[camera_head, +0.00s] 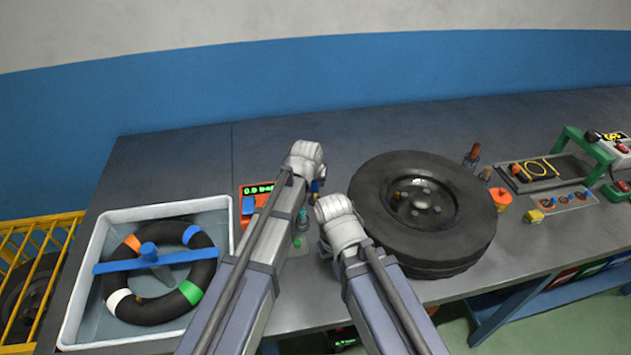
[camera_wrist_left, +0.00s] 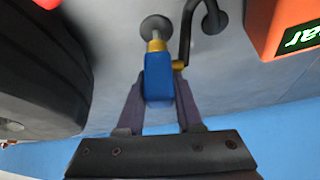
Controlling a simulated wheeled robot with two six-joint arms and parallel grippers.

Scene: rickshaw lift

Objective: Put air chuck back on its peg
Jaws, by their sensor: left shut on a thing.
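The air chuck (camera_wrist_left: 158,78) is a blue block with a brass-and-silver tip and a brass fitting on its side. My left gripper (camera_wrist_left: 158,95) is shut on it, a finger on each side. A dark curved hose (camera_wrist_left: 187,32) runs by the fitting. My right wrist hides its fingers beside the tyre.
An orange gauge box (camera_head: 247,206) stands left of my left gripper. A large black tyre (camera_head: 465,235) lies on the bench to the right. A water tray (camera_head: 75,318) with an inner tube (camera_head: 205,270) is at left. A small green-topped post (camera_head: 302,217) stands between my arms.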

